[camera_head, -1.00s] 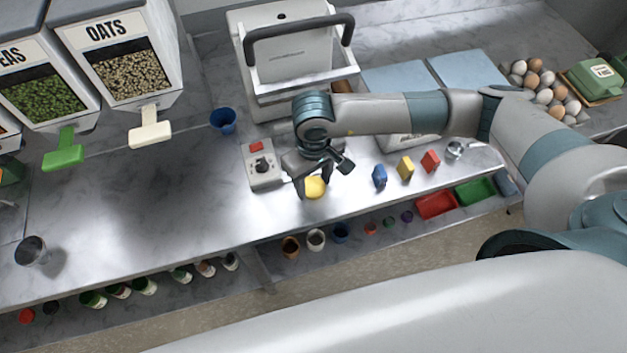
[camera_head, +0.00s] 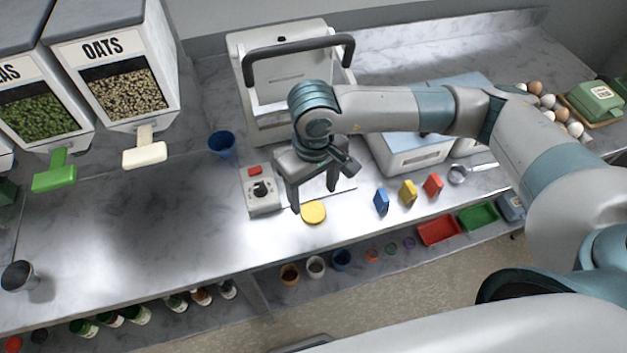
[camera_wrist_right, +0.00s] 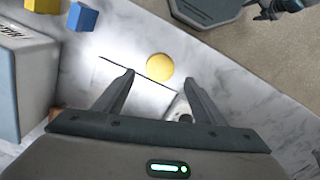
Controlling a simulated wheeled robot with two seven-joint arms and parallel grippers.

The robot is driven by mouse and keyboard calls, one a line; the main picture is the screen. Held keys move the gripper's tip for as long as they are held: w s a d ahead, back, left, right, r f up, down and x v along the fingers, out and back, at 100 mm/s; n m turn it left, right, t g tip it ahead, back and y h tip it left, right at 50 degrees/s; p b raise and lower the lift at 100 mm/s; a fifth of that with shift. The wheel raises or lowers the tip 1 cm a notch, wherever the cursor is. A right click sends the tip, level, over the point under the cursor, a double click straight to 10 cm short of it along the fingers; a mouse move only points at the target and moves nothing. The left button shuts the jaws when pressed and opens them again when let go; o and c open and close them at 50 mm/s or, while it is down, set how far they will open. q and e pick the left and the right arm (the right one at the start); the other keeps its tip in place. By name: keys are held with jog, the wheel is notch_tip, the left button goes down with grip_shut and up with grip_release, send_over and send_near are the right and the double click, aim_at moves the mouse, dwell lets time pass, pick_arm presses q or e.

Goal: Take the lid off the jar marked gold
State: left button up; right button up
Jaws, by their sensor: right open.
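A round yellow, gold-like disc (camera_head: 313,212), like a lid, sits on the steel counter near its front edge. It also shows in the right wrist view (camera_wrist_right: 160,66), seen from above. I see no jar body under it and can read no "gold" marking. My right gripper (camera_head: 312,205) is open and empty above the counter, with its fingers apart and clear of the disc. My left gripper is not in view.
A switch box (camera_head: 262,194) stands left of the disc. Blue (camera_head: 381,200), yellow (camera_head: 408,193) and red (camera_head: 433,185) blocks stand to its right. A blue cup (camera_head: 222,144) is farther back. Cups and small lids line the lower shelf. The left counter is mostly clear.

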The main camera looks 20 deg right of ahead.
notch_tip(320, 180, up, 6)
jog(key=b, duration=0.2)
jog(key=shift+s, duration=0.1)
dwell(0.8)
